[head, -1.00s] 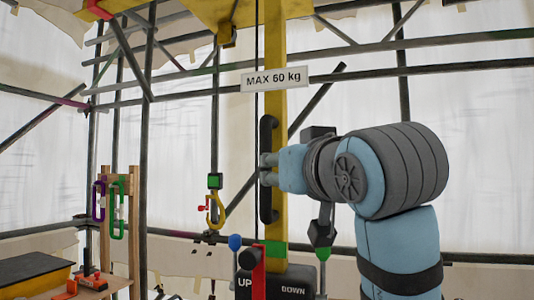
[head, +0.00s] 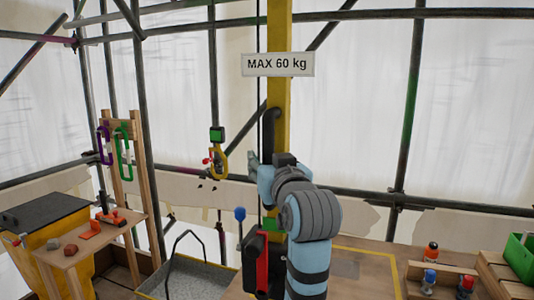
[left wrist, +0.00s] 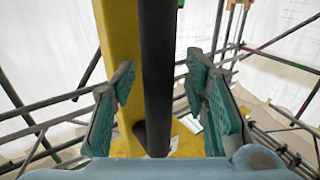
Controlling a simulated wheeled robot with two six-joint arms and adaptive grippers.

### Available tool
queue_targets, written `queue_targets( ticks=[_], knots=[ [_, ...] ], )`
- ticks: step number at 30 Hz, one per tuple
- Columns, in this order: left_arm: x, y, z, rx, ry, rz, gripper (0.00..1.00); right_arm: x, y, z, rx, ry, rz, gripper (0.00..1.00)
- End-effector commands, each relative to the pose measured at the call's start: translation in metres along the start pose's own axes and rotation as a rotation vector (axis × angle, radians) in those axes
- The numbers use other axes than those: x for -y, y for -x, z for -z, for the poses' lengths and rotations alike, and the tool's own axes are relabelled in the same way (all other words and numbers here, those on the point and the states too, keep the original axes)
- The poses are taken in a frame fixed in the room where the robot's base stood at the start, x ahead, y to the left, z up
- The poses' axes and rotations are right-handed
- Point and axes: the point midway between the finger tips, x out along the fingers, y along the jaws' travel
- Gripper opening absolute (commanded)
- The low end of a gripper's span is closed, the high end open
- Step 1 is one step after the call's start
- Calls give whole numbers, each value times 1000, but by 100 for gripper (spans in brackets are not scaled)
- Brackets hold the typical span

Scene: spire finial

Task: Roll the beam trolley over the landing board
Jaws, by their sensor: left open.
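The yellow post (head: 279,25) rises in front of me with a white MAX 60 kg sign (head: 278,64) and a black vertical handle (head: 270,128). My left gripper (head: 255,166) is at the handle's lower part. A yellow hook (head: 218,161) hangs under a green block (head: 217,134) left of the post. A yellow-outlined board area (head: 365,252) lies right of my arm. The overhead beam and trolley are out of view. My right gripper is not in view.
A grey tray (head: 185,277) lies below the hook. A wooden bench (head: 95,238) and a rack with purple and green carabiners (head: 124,150) stand left. A red and black box (head: 262,262) and blue-knobbed lever (head: 240,214) are near the post.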

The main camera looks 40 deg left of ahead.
Motion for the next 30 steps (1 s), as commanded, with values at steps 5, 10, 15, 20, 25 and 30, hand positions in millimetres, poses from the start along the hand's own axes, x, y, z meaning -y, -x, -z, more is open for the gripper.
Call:
queue_targets(
  ticks=[5,10,15,20,25,30],
  knots=[
    [0,-2,0,1,1,0,41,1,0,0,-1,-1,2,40],
    [0,-2,0,1,1,0,27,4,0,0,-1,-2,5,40],
    [0,-2,0,1,1,0,0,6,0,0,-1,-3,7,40],
    [0,-2,0,1,0,1,0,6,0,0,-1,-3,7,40],
    [0,-3,0,1,0,-1,0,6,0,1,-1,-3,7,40],
    [2,-8,1,-1,-1,-17,0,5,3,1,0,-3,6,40]
  ],
)
